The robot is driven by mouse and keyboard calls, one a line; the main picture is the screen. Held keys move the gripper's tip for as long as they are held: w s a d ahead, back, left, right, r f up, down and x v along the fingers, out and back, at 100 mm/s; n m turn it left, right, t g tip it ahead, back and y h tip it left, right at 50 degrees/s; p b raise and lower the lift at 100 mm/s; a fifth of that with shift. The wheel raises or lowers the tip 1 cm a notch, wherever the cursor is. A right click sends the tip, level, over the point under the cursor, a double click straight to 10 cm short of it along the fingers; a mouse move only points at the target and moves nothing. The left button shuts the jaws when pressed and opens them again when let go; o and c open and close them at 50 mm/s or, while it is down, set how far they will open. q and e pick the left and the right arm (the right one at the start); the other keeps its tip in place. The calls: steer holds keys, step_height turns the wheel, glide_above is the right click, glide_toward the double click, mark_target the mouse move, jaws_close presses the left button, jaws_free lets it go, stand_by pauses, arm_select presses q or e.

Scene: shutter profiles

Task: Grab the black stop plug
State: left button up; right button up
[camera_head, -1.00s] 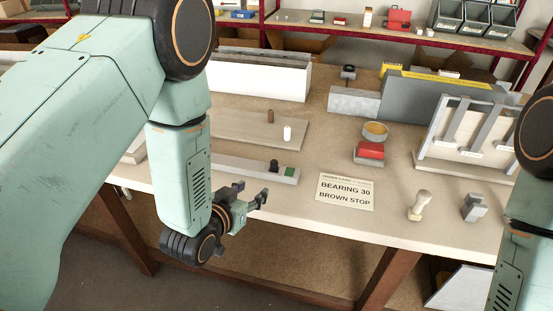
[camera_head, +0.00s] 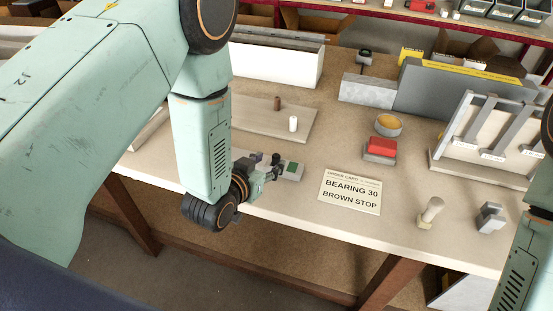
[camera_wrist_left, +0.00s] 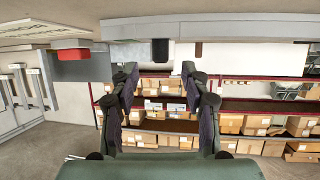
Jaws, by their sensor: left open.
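In the wrist view the fingertips (camera_wrist_left: 160,75) are apart with a gap to the plug. Part of the bar is hidden behind my left arm. My right gripper is out of view.
A brown plug (camera_head: 277,103) and a white plug (camera_head: 293,123) stand on a board behind. An order card (camera_head: 351,191) reading "BEARING 30, BROWN STOP" lies to the right. A red-topped block (camera_head: 381,148), a stamp (camera_head: 431,212) and a rack (camera_head: 492,135) stand farther right.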

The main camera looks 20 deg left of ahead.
mark_target(274, 157)
arm_select(q)
steer(key=shift+w+a+f, duration=0.15)
steer(key=shift+w+a, duration=0.1)
steer(key=shift+w, duration=0.05)
steer(key=x, duration=0.2)
steer(key=d+x, duration=0.1)
steer(key=x, duration=0.1)
steer(key=shift+w, duration=0.3)
steer(key=shift+w+f, duration=0.15)
steer(key=shift+a, duration=0.45)
steer(key=shift+c, duration=0.2)
steer(key=shift+d, duration=0.45)
steer(key=c, duration=0.5)
steer(key=shift+a, duration=0.3)
steer(key=c, duration=0.4)
